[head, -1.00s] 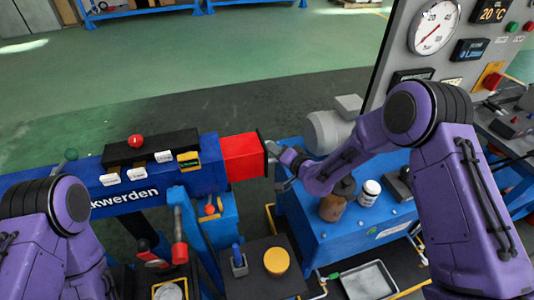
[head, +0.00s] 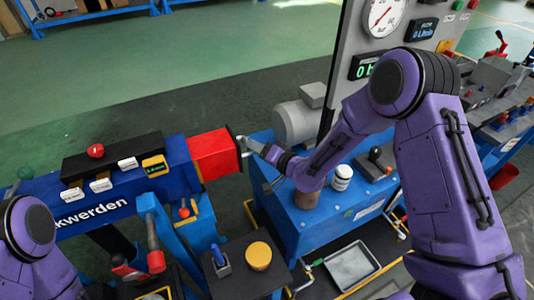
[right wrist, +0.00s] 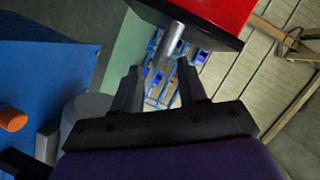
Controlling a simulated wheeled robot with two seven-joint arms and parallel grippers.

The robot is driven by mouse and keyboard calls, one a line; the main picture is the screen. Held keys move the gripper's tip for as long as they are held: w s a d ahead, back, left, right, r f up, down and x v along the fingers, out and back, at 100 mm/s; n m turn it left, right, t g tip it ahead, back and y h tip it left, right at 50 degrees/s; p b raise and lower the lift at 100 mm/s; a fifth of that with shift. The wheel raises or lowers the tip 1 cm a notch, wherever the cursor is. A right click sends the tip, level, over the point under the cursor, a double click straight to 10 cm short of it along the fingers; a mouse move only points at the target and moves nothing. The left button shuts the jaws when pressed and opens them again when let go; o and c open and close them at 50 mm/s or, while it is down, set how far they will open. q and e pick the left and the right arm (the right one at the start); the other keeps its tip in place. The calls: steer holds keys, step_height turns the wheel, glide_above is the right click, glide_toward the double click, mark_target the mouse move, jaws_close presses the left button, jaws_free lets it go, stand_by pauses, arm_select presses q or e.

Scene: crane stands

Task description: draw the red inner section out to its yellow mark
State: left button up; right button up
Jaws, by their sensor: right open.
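The red inner section (head: 213,154) sticks a short way out of the right end of the blue outer beam (head: 178,172). No yellow mark shows on its visible part. A metal pull bar (right wrist: 172,44) juts from the dark end plate of the red section in the right wrist view. My right gripper (head: 246,146) is at that end. In the right wrist view its fingers (right wrist: 160,68) are open, with the bar's tip just ahead of and between them; I cannot tell whether they touch. My left gripper is outside the view; only its arm shows.
A blue cabinet (head: 325,215) with a grey motor (head: 294,122) and a white jar (head: 342,177) stands right of the beam. A grey gauge panel (head: 350,35) rises behind it. A table with a yellow button (head: 258,256) is in front.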

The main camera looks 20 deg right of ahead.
steer(key=v, duration=0.6)
steer(key=shift+d+f, duration=0.1)
